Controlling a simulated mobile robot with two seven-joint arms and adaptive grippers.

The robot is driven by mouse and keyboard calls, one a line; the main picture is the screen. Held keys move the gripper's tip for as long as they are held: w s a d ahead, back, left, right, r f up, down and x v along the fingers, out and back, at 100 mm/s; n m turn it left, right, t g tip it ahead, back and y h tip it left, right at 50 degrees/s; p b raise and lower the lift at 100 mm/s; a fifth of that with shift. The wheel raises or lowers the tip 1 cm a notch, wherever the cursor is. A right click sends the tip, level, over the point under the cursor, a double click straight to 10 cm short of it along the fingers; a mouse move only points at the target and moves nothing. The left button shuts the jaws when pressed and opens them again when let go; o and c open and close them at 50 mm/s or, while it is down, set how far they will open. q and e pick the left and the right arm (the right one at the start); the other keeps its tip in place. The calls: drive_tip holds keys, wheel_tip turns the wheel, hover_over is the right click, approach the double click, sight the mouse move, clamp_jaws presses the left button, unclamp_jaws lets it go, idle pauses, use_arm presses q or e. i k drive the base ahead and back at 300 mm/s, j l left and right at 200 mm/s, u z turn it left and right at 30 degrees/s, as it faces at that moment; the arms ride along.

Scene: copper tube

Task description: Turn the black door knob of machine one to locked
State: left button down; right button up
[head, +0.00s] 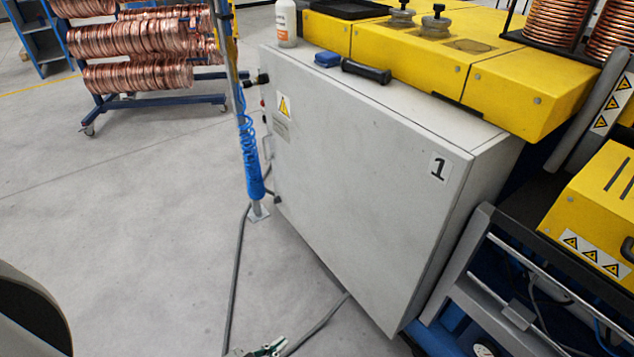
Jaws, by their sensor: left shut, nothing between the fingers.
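Machine one is a light grey cabinet (360,170) with a "1" label (438,168) on its large front door. A black knob (259,78) sticks out at the cabinet's upper left edge; it is small, and its turn position cannot be read. My left gripper (267,348) shows only as a small dark and green tip at the bottom edge, mostly cut off. It is shut and empty, well below and apart from the knob. My right gripper is not in view.
A grey post (228,60) with a blue coiled hose (249,150) stands just left of the knob. Cables (238,270) lie on the floor. A rack of copper coils (140,40) stands behind. A bottle (286,22) and black handle (366,71) sit atop the cabinet. Floor left is clear.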

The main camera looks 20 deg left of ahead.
sight(263, 78)
drive_tip(key=i+j, duration=0.15)
drive_tip(key=j, duration=0.25)
drive_tip(key=i+j+z, duration=0.15)
drive_tip(key=j, duration=0.25)
drive_tip(key=i+j, duration=0.1)
drive_tip(key=j, duration=0.3)
drive_tip(key=i+j+z, duration=0.15)
drive_tip(key=j, duration=0.25)
drive_tip(key=i+j, duration=0.1)
drive_tip(key=j, duration=0.3)
drive_tip(key=i+j+z, duration=0.15)
drive_tip(key=j, duration=0.3)
drive_tip(key=k, duration=0.05)
